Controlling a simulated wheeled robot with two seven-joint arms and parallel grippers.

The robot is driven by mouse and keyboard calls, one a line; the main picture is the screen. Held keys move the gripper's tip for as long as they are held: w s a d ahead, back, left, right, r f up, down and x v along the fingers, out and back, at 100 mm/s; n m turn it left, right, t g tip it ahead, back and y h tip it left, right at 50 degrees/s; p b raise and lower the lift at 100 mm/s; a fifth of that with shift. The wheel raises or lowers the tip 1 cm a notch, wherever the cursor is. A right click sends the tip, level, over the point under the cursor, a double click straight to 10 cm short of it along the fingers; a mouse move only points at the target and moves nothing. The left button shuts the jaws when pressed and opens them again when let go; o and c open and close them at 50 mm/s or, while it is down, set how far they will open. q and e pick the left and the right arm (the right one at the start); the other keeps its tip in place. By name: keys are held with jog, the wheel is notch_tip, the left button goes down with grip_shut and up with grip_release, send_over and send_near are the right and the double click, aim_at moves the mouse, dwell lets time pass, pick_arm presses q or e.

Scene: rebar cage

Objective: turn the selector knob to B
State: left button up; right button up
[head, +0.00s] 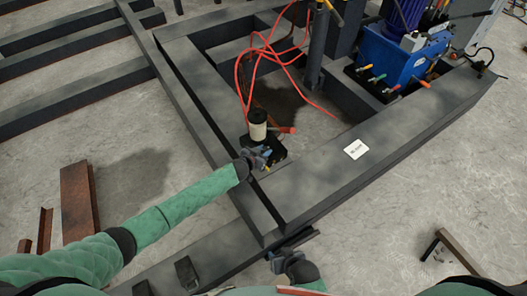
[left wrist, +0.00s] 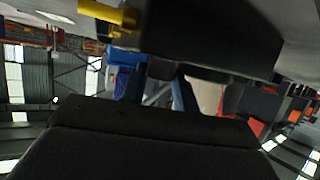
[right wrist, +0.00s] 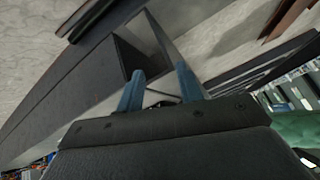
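I cannot make out a selector knob or a letter B for certain in any view. A black device with a cream cylinder (head: 257,124) sits on the dark steel frame in the head view, with an orange-red handle (head: 288,130) at its side. My left gripper (head: 260,156) is at its near side; touching or apart, I cannot tell. In the left wrist view its blue fingers (left wrist: 158,92) stand apart, below a dark block (left wrist: 210,35) with a yellow part (left wrist: 108,14). My right gripper (head: 279,258) is low by the frame's near corner; its fingers (right wrist: 160,90) are apart and empty.
A blue machine (head: 392,55) with several coloured fittings stands at the back right. Red hoses (head: 262,52) loop across the frame opening. A white label (head: 356,149) lies on the right beam (head: 325,178). Rusty steel pieces (head: 78,200) lie at left. The floor at right is mostly clear.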

pick_arm(q)
jog(key=shift+c, duration=0.5)
pick_arm(e)
jog(key=shift+r, duration=0.15)
pick_arm(q)
jog(key=m+g+h+p, duration=0.3)
jog(key=shift+w+a+r+m, duration=0.1)
jog(key=shift+w+a+m, duration=0.15)
jog(key=shift+m, duration=0.15)
jog(key=shift+m+g+h, duration=0.3)
jog(key=shift+g, duration=0.1)
pick_arm(e)
notch_tip(320, 180, up, 12)
jog(key=r+g, duration=0.1)
pick_arm(q)
jog(key=shift+w+m+g+h, duration=0.1)
jog(key=shift+m+g+h, duration=0.2)
jog(key=shift+m+g, duration=0.1)
jog(key=m+g+h+b, duration=0.1)
jog(key=m+g+b, duration=0.1)
jog(key=m+g, duration=0.1)
jog(key=shift+w+a+m+g+b, duration=0.1)
jog(key=shift+m+g+b, duration=0.2)
jog(key=shift+m+g, duration=0.15)
pick_arm(e)
notch_tip(320, 180, down, 12)
jog(key=shift+r+t, duration=0.2)
jog(key=shift+t, duration=0.2)
jog(key=shift+w, duration=0.1)
